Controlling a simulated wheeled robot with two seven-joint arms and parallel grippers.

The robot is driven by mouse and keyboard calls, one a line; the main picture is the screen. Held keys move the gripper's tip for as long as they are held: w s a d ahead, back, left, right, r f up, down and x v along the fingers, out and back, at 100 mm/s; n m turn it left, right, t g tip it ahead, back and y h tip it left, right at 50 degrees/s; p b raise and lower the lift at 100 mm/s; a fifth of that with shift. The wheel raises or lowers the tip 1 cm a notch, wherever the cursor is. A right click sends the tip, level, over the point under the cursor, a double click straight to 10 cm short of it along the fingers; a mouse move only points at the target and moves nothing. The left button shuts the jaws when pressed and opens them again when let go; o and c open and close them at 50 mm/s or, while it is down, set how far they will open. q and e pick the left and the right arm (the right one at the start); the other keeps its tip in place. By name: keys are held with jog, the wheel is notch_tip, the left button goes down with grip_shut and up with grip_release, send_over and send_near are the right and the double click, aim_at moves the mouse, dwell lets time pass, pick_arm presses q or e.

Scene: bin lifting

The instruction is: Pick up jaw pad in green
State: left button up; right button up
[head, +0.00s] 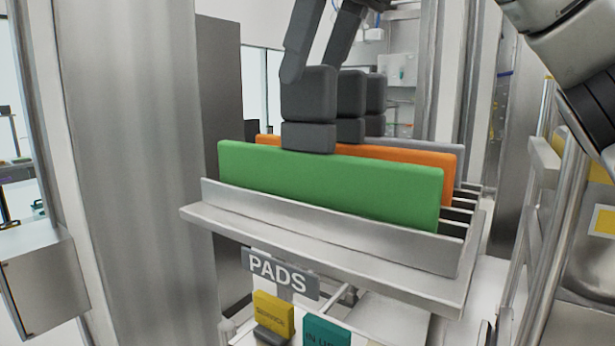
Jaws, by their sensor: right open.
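The green jaw pad (320,185) is a long flat slab standing on edge in the front slot of a metal rack (330,238). My right gripper (338,128) is over the pad's top edge, left of the pad's middle. Its dark grey fingers are open and spaced front to back, with nothing held between them. The front finger's lower end meets the top edge of the green pad in the picture. I cannot tell whether it touches the pad. The lower part of the pad is hidden by the rack's front wall. My left gripper is not in view.
An orange pad (420,158) stands just behind the green one, and a grey pad (455,148) behind that. A sign reading PADS (280,274) hangs under the rack, above yellow and teal blocks. A metal column (145,160) stands at left, a rail frame (545,200) at right.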

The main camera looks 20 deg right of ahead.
aim_at(303, 122)
jog(key=x, duration=0.4)
jog(key=shift+s+d+f, duration=0.15)
jog(key=shift+d+f, duration=0.15)
jog(key=shift+d, duration=0.1)
jog(key=shift+a+f, duration=0.2)
jog(key=shift+f, duration=0.3)
grip_shut()
